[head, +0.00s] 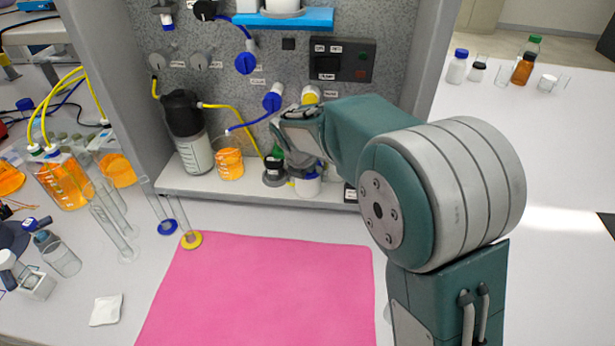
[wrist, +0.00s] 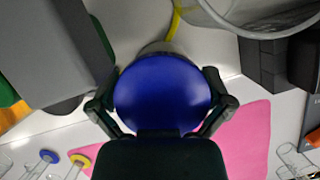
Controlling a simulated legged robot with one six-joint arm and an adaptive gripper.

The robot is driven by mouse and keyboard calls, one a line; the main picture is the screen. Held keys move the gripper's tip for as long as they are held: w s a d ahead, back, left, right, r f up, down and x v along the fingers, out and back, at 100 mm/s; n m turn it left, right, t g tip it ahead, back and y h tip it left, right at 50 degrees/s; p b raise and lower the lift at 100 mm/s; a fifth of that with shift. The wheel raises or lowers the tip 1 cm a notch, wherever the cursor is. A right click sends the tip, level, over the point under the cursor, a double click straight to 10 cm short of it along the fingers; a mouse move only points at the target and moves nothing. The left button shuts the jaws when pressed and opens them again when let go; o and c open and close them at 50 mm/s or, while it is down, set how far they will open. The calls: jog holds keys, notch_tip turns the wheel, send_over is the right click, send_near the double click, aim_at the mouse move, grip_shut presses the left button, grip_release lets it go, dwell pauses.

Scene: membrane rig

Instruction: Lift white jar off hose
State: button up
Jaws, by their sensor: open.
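The white jar (head: 307,187) with a blue cap stands on the rig's shelf, partly covered by my gripper (head: 301,165). In the wrist view its round blue cap (wrist: 162,85) fills the middle, between the two dark fingers of my gripper (wrist: 160,100). The fingers are open, one on each side of the cap. A yellow hose (head: 240,122) drops from the rig toward the shelf near the jar. In the wrist view a yellow hose (wrist: 176,20) reaches the jar's edge; its contact with the jar is hidden beneath the cap.
A dark-topped bottle (head: 193,150) and an orange-filled beaker (head: 230,165) stand left on the shelf. A dark-capped container (head: 274,170) is close beside the jar. The pink mat (head: 260,290) in front is bare. Glass cylinders (head: 112,225) stand at the left.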

jog(key=c, duration=0.8)
jog(key=shift+r, duration=0.1)
